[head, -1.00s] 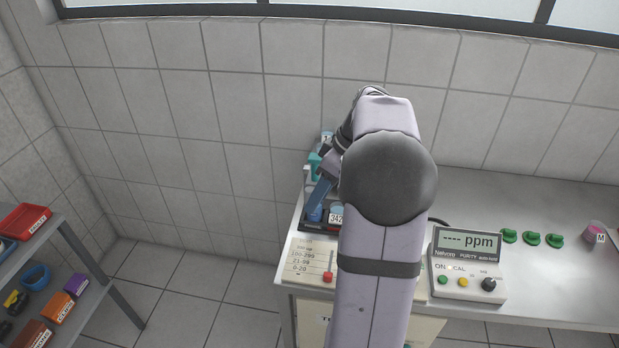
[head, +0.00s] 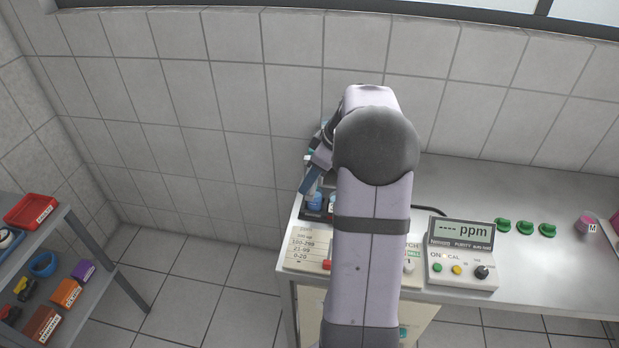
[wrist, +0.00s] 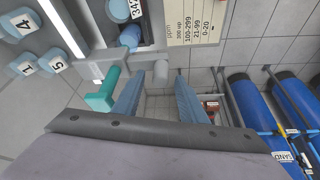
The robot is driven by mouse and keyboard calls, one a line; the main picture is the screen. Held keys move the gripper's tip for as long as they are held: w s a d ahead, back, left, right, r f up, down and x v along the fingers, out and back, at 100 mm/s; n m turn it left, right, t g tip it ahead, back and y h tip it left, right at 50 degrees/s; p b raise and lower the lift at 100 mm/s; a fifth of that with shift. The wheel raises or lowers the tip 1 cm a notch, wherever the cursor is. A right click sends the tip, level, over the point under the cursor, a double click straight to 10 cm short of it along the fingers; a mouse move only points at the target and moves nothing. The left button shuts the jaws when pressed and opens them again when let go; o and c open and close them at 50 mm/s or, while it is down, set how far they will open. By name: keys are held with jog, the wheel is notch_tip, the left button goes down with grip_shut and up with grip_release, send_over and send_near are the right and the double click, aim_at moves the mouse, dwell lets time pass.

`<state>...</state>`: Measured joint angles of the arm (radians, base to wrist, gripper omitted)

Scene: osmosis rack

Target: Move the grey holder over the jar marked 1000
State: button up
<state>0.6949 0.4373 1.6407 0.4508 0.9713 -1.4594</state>
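My gripper (wrist: 160,102) shows two blue fingers standing apart in the wrist view, with nothing between them. In the head view one blue finger (head: 310,181) shows at the rack, left of my arm. A light grey bar with a short round end (wrist: 160,72) lies just beyond the fingertips; it may be the grey holder. A teal handle (wrist: 103,93) hangs from it, left of the fingers. A jar by a 342 label (wrist: 118,10) is at the top. I cannot read 1000 on any jar.
A ppm card (head: 309,250) lies at the bench's front left. A purity meter (head: 461,254) stands right of my arm, with green pieces (head: 525,228) beyond it. Blue cylinders (wrist: 253,105) stand right in the wrist view. A shelf (head: 75,222) stands left.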

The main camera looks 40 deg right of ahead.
jog(key=shift+x, duration=0.8)
jog(key=shift+c, duration=0.3)
grip_shut()
jog(key=shift+s+d, duration=0.3)
jog(key=shift+d, duration=0.05)
jog(key=s+d+b, duration=0.3)
jog(key=s+d, duration=0.6)
jog(key=shift+s, duration=0.15)
jog(key=shift+d, duration=0.15)
jog(key=shift+o, duration=0.3)
grip_release()
